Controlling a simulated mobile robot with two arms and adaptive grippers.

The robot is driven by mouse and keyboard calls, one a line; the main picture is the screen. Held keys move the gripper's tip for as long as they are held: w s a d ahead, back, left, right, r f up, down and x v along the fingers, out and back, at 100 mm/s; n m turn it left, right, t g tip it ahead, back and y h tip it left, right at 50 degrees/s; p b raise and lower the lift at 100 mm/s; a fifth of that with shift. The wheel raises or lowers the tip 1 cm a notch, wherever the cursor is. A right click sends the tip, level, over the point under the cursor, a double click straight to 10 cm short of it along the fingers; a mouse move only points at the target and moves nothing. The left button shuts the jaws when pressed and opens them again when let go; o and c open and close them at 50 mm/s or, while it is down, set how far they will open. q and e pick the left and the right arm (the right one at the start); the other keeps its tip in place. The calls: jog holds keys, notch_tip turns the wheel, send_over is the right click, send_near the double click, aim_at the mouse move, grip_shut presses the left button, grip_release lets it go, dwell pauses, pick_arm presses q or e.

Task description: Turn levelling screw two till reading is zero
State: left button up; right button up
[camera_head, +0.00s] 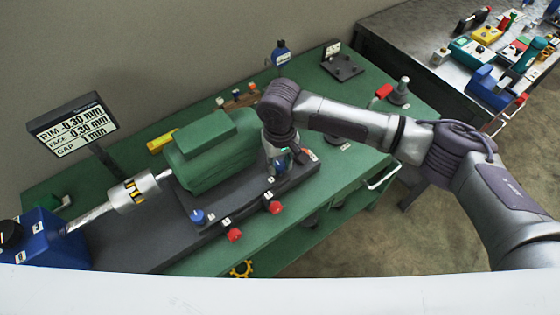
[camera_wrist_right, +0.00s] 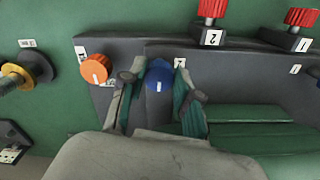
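The display (camera_head: 72,125) reads RIM -0.30 mm, FACE -0.30 mm and GAP 1 mm. The green motor (camera_head: 205,158) sits on a dark base plate (camera_head: 165,235). My right gripper (camera_head: 281,163) points down at the motor's right end. In the right wrist view the gripper (camera_wrist_right: 162,88) is open, with one finger on each side of a blue screw knob (camera_wrist_right: 158,73); gaps show between knob and fingers. The small label beside this knob is hard to read. Another blue screw knob (camera_head: 197,216) stands at the base's near side. My left gripper is not in view.
Red screws labelled 2 (camera_wrist_right: 212,12) and 1 (camera_wrist_right: 300,18) stand along the base edge. An orange knob (camera_wrist_right: 95,69) is left of the blue one. A shaft coupling (camera_head: 133,192) joins the motor to a blue unit (camera_head: 42,242).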

grip_shut()
jog(key=shift+r, duration=0.1)
